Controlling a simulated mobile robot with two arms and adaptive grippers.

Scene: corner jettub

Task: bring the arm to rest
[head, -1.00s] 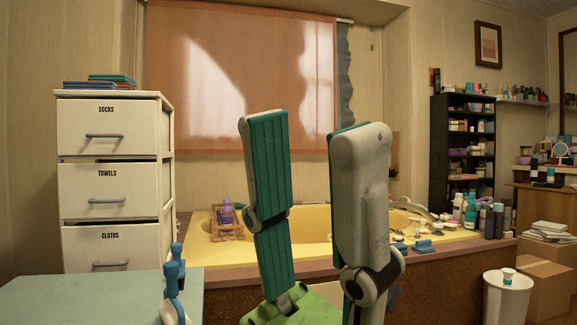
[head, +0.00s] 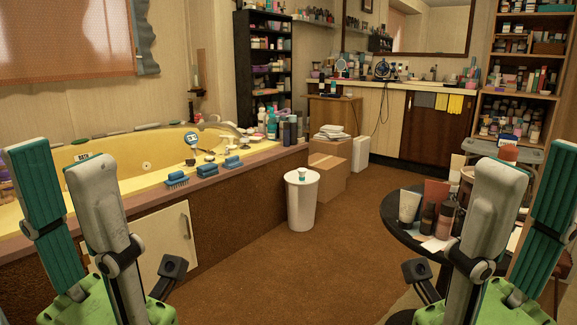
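My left gripper (head: 60,165) is raised at the left edge of the head view, in front of the yellow tub. Its two long grey-and-teal fingers point up and stand apart, with nothing held between them. My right gripper (head: 530,170) is raised at the right edge, in front of the shelves and beside the round dark table. Its fingers also point up, apart and empty. The two grippers stand far apart, about level with each other. The lower arms are mostly cut off by the picture's bottom edge.
The yellow corner tub (head: 135,152) has blue brushes (head: 207,169) and bottles on its rim. A white bin (head: 302,203) and cardboard boxes (head: 327,178) stand beyond. A round dark table (head: 400,222) holding bottles is at right. The brown floor (head: 270,270) between is open.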

